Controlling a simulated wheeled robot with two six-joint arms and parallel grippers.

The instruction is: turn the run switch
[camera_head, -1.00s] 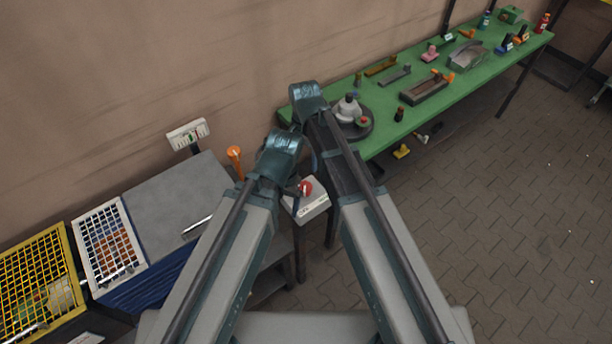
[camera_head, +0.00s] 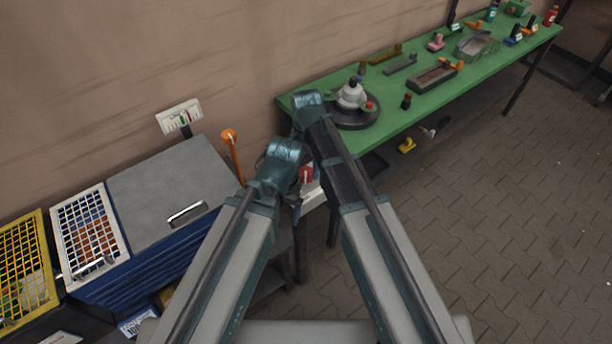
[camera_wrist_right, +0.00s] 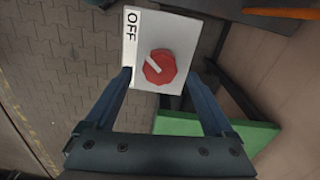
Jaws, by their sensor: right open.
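The run switch is a red faceted knob (camera_wrist_right: 159,67) with a white pointer bar, on a white box (camera_wrist_right: 184,38) marked OFF at one edge. In the right wrist view the pointer slants toward the upper left, toward the OFF side. My right gripper (camera_wrist_right: 162,80) is open, its two dark blue fingers on either side of the knob, with a gap to it; contact is not visible. In the head view the knob (camera_head: 306,174) and part of the box (camera_head: 314,198) show between my arms, partly covered by them. My left gripper cannot be made out there.
A green table (camera_head: 440,100) with several parts stands at the right, near the box. An orange-topped lever (camera_head: 229,136) and a grey-lidded cabinet (camera_head: 165,180) stand at the left, with yellow and white mesh crates beyond. Paved floor (camera_head: 490,210) is clear at the right.

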